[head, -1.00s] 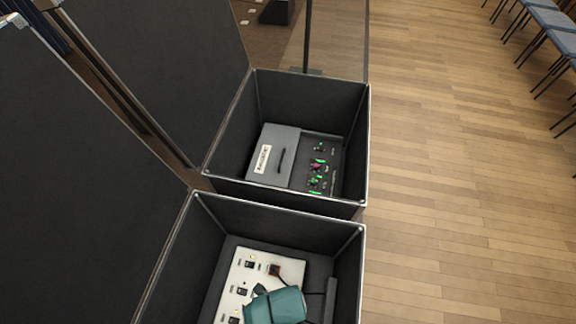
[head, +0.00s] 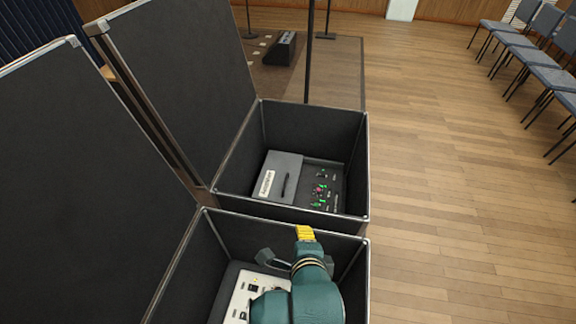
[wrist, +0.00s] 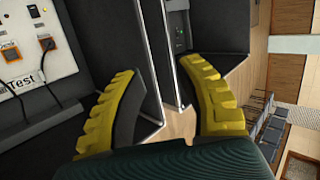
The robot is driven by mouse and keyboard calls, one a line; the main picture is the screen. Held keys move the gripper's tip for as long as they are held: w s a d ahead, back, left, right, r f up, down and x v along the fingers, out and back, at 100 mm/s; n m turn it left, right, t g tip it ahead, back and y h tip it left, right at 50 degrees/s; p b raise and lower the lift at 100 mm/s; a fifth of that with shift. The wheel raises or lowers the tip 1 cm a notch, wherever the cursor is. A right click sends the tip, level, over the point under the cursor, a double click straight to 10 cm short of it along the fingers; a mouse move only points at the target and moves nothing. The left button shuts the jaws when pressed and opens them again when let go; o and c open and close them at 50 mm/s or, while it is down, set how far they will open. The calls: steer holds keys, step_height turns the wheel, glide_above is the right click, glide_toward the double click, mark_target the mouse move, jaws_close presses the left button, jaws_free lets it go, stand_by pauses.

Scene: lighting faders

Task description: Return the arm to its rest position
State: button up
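My gripper (head: 305,233) shows in the head view as a yellow fingertip at the end of my teal arm, over the nearer open black case. In the wrist view my gripper (wrist: 165,105) has two yellow ridged fingers spread wide apart with nothing between them. It is clear of the white panel (head: 241,290) in the nearer case, which my arm partly hides. That panel also shows at the left of the wrist view (wrist: 35,40), with switches, a plugged cable and the word "Test".
The nearer case (head: 215,245) has raised walls close around my arm. A farther case (head: 235,150) holds a grey lidded box (head: 279,178) and a panel with green lights (head: 322,188). Tall black lids stand at left. Wooden floor (head: 430,200) at right is free; chairs (head: 540,60) stand beyond.

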steer(key=s+d+r+n+t+p, duration=0.1)
steer(key=r+n+t+p, duration=0.3)
steer(key=r+p, duration=0.8)
steer(key=s+d+r+n+t+p, duration=0.1)
steer(key=s+r+n+t+p, duration=0.2)
steer(key=r, duration=3.4)
steer(key=s+d+r+n+t+p, duration=0.1)
steer(key=r+n+t+p, duration=0.4)
steer(key=r+n+p, duration=0.6)
step_height(320, 180, up, 15)
steer(key=s+p, duration=0.1)
steer(key=p, duration=1.1)
steer(key=shift+d+f+t+h, duration=0.15)
steer(key=shift+d+t+h, duration=0.1)
steer(key=shift+t+h, duration=0.15)
steer(key=shift+s, duration=0.1)
